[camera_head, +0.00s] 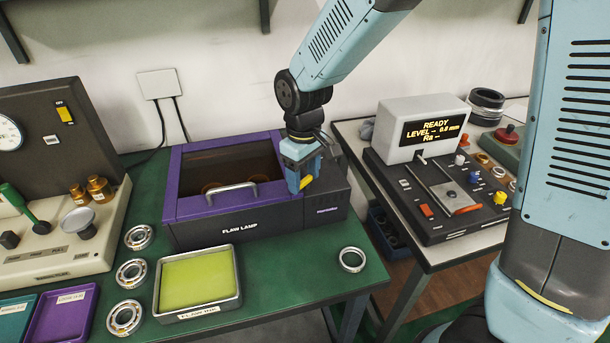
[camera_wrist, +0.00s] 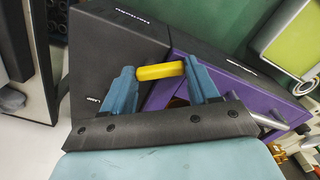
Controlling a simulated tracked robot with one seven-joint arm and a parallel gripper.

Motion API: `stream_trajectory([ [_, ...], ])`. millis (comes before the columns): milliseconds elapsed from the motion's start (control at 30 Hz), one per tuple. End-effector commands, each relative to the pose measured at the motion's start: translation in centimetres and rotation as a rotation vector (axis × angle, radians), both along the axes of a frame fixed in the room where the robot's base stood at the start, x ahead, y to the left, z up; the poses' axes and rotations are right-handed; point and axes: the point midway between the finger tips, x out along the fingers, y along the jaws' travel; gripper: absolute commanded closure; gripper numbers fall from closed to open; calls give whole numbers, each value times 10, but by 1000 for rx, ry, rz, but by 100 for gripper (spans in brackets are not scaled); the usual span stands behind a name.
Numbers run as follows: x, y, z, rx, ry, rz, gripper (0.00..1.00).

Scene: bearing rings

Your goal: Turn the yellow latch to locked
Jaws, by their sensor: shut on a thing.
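The yellow latch (camera_head: 307,183) is a small bar on the right part of the dark and purple flaw lamp box (camera_head: 270,221). It is mostly hidden by my fingers in the head view. In the wrist view the yellow latch (camera_wrist: 160,71) lies lengthwise between my two blue fingers. My gripper (camera_head: 302,179) is at the box's top right, pointing down, shut on the latch. In the wrist view my gripper (camera_wrist: 162,74) has a finger at each end of the bar. Any lock marking by the latch cannot be read.
The lamp's purple-framed lid with a metal handle (camera_head: 232,191) is left of my gripper. A tray of yellow-green liquid (camera_head: 240,300) and several bearing rings (camera_head: 352,259) lie in front on the green bench. A console reading READY (camera_head: 425,128) stands on the right table.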

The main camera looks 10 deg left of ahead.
Motion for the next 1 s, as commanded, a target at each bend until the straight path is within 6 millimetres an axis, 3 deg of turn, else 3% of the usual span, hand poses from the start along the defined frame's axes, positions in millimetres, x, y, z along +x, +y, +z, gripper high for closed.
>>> stream_trajectory([
  [500,6,5,2,5,-5,-436,71],
  [1000,8,6,2,5,-4,-604,71],
])
